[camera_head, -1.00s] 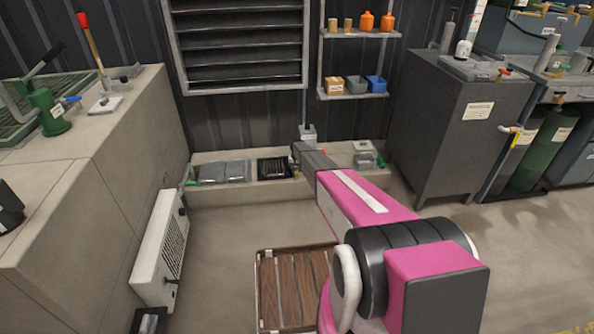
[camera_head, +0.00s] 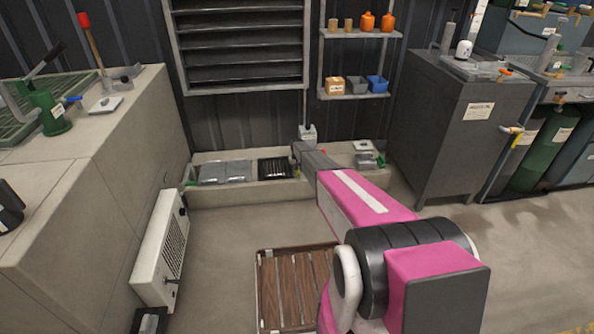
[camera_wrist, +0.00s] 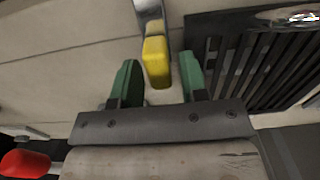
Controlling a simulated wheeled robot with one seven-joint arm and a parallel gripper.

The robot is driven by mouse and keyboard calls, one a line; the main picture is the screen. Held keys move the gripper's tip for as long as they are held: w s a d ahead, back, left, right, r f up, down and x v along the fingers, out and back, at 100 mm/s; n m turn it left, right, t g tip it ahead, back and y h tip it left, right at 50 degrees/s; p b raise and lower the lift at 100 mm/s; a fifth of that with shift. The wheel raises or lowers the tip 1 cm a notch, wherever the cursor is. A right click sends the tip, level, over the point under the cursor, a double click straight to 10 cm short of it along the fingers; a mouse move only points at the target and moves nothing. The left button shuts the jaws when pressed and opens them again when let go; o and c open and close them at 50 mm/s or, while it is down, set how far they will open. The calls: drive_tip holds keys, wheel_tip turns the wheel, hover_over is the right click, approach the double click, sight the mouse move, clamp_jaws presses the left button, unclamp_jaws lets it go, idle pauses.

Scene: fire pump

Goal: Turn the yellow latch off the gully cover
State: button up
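The yellow latch (camera_wrist: 156,62) shows in the wrist view as a yellow block on the end of a shiny metal bar. My gripper (camera_wrist: 160,80) has two green fingers standing apart, one on each side of the latch. The dark slotted gully cover (camera_wrist: 255,65) is just right of the fingers. In the head view the cover (camera_head: 275,168) lies in the low ledge by the back wall, and my fingers cannot be made out there.
A red knob (camera_wrist: 25,163) shows at the lower left of the wrist view. In the head view, grey covers (camera_head: 225,171) lie left of the gully cover on the ledge. A grey cabinet (camera_head: 450,130) stands right, a white heater (camera_head: 162,250) left, and a wooden slatted board (camera_head: 292,288) in front.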

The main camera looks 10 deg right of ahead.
idle(0.3)
wheel_tip(320, 180, up, 11)
drive_tip(key=shift+f, duration=0.15)
idle(0.4)
drive_tip(key=s+r, duration=0.8)
drive_tip(key=s, duration=1.1)
drive_tip(key=s+r, duration=0.9)
drive_tip(key=s, duration=1)
drive_tip(key=s+r, duration=0.8)
drive_tip(key=s, duration=1.1)
drive_tip(key=shift+s+r, duration=0.25)
drive_tip(key=shift+s, duration=0.15)
